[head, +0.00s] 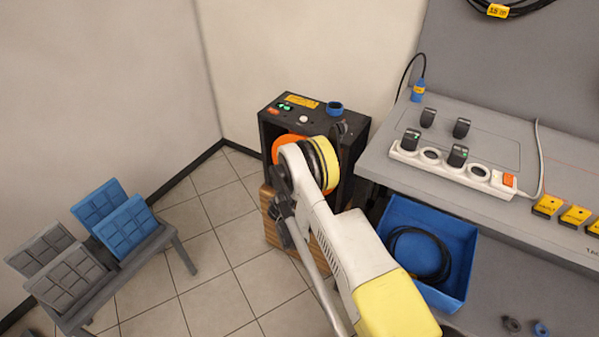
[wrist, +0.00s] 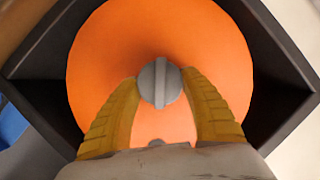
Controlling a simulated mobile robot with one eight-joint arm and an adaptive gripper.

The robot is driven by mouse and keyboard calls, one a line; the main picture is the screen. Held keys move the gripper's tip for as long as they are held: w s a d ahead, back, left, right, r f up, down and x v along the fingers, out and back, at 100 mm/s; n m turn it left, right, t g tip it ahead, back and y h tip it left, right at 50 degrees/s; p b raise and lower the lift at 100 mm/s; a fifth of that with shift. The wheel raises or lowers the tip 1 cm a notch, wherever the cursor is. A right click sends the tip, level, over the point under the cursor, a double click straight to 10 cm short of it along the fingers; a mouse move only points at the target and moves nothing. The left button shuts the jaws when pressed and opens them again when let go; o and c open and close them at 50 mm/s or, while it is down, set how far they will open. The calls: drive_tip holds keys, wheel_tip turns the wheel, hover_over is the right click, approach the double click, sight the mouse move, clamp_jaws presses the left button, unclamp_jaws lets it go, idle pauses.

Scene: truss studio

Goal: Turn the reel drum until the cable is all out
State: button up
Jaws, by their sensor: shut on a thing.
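The orange reel drum (wrist: 110,50) fills the middle of the wrist view, set inside a dark square housing (wrist: 263,45). In the head view a strip of the drum (head: 285,147) shows beside my arm, which hides most of it. A grey round knob (wrist: 160,82) with a raised bar sits on the drum face. My gripper (wrist: 160,95) has its two yellow fingers on either side of this knob, shut on it. In the head view my arm hides the fingertips. No cable shows on the drum face.
The housing stands on a wooden crate (head: 268,222). A grey workbench (head: 400,190) with a white power strip (head: 430,158) is at the right. Below it, a blue bin (head: 462,245) holds coiled black cable (head: 418,255). A low rack with blue and grey panels (head: 128,222) stands left; tiled floor between is clear.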

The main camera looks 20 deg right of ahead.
drive_tip(key=o, duration=1.4)
drive_tip(key=shift+d, duration=0.1)
drive_tip(key=shift+o, duration=0.2)
wheel_tip(320, 180, up, 10)
